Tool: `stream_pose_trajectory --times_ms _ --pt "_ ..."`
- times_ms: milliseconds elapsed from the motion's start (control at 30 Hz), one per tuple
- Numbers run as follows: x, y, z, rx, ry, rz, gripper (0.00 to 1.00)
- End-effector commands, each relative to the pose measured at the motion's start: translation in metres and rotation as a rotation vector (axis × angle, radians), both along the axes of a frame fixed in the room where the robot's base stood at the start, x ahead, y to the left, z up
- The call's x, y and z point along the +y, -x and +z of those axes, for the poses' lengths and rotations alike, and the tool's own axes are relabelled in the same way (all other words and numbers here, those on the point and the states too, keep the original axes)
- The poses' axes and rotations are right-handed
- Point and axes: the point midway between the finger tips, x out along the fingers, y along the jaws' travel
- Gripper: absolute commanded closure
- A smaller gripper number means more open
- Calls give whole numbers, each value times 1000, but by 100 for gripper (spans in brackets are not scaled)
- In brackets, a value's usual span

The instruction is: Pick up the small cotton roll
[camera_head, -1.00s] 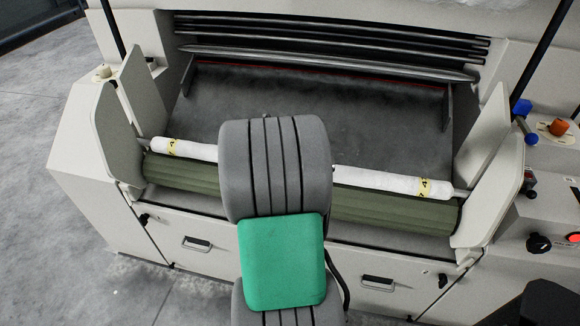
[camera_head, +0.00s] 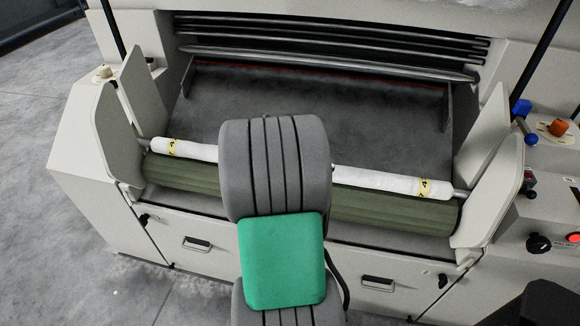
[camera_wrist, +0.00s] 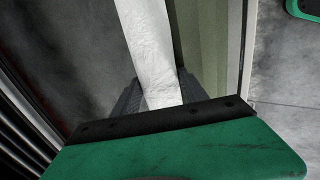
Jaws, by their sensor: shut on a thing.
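The small cotton roll (camera_head: 392,182) is a long white cylinder with yellow bands near its ends. It lies across the front of the machine, along a thicker green roller (camera_head: 390,211). My arm hides its middle in the head view. In the wrist view the roll (camera_wrist: 151,48) runs up from my gripper (camera_wrist: 157,92). The dark fingers stand on both sides of the roll and are shut on it. The gripper is hidden behind my arm in the head view. I cannot tell whether the roll touches the green roller.
Pale upright side plates (camera_head: 120,136) stand at both ends of the roll. A dark grey bed (camera_head: 385,118) lies behind it. Knobs, including an orange one (camera_head: 559,127), and a blue-handled item (camera_head: 523,108) are at the right. Grey floor (camera_head: 60,230) is free at the left.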

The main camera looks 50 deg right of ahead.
Motion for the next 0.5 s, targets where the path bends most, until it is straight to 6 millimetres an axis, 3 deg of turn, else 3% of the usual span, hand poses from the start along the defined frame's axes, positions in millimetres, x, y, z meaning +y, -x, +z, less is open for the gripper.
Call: stream_pose_trajectory --times_ms 133,500 --pt "0 0 0 0 -1 0 100" --pt "-1 -1 3 -5 6 0 100"
